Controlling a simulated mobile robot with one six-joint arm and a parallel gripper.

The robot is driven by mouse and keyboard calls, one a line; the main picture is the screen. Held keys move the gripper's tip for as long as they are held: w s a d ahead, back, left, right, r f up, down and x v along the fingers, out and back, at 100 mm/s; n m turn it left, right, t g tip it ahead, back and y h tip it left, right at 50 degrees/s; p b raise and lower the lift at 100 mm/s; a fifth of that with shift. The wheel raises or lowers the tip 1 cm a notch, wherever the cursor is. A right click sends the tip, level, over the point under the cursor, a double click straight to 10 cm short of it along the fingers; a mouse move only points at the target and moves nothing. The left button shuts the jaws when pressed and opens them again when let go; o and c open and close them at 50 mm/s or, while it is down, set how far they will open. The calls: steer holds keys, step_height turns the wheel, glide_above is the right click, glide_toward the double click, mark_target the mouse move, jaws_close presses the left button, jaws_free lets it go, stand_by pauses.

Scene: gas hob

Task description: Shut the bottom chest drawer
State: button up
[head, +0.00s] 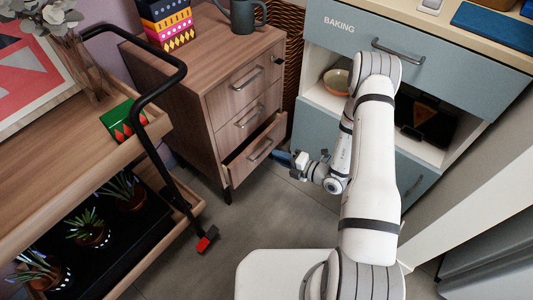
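The wooden chest (175,90) stands left of centre in the head view, with three drawers that have metal bar handles. Its bottom drawer (256,153) is pulled out part way, and the dark gap of its inside shows above the front. The top drawer (245,84) and the middle drawer (246,119) look shut. My gripper (297,166) is low on the floor side, just right of the bottom drawer's front, and points left toward it. It looks apart from the drawer. The fingers are too small to tell whether they are open or shut.
A wooden trolley (40,205) with a black rail and potted plants stands at left. A blue-grey cabinet (385,50) marked BAKING is at right, behind my arm. A jug (243,15) and patterned boxes (168,24) stand on the chest. Grey floor (255,215) is clear before the chest.

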steer(key=w+a+f+m+t+h+b, duration=0.1)
steer(key=w+a+f+m+b, duration=0.1)
steer(key=w+a+f, duration=0.2)
steer(key=shift+w+a, duration=0.5)
steer(key=shift+c, duration=0.2)
jaws_close()
stand_by(0.3)
